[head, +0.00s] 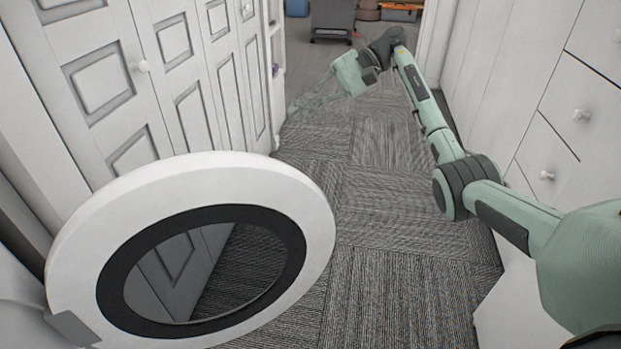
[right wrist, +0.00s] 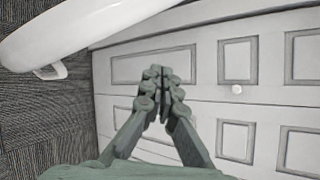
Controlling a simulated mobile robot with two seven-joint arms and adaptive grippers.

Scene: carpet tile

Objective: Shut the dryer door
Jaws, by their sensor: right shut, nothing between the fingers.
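The dryer door (head: 250,172) is a round white ring with a dark inner rim and a see-through middle. It stands swung open at the lower left of the head view, its hinge at the lower left. Its white edge also shows at the top left of the right wrist view (right wrist: 90,30). My right gripper (head: 292,110) is beyond the door in the head view, apart from it, near the panelled cabinet doors. In the right wrist view its fingers (right wrist: 162,72) are shut with nothing between them. My left gripper is not in view. The dryer body is mostly out of frame.
White panelled cabinet doors (head: 95,75) with round knobs line the left side. White drawers (head: 570,110) line the right. Grey striped carpet (head: 385,210) lies free between them. A dark grey wheeled item (head: 333,18) stands at the far end.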

